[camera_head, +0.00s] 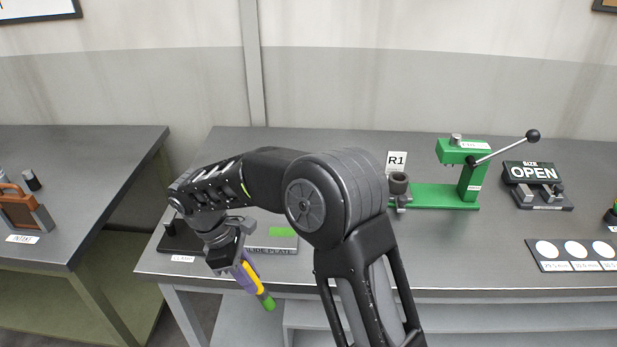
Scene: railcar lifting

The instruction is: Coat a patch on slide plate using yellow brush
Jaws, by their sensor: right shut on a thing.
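The slide plate (288,244) is a grey plate on the middle table, labelled at its front edge and partly hidden behind my right arm. A bright green patch (283,231) shows on its top. My right gripper (249,277) is at the table's front edge, in front and to the left of the plate. It is shut on the yellow brush (259,285), which slants down to the right and has a green lower end (268,303). The brush appears apart from the plate. My left gripper is not in view.
A dark labelled item (180,240) sits left of the plate. A green lever press (470,180), an OPEN sign (533,172) and a card with white discs (575,252) stand to the right. A separate table (90,170) is at left, across a gap.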

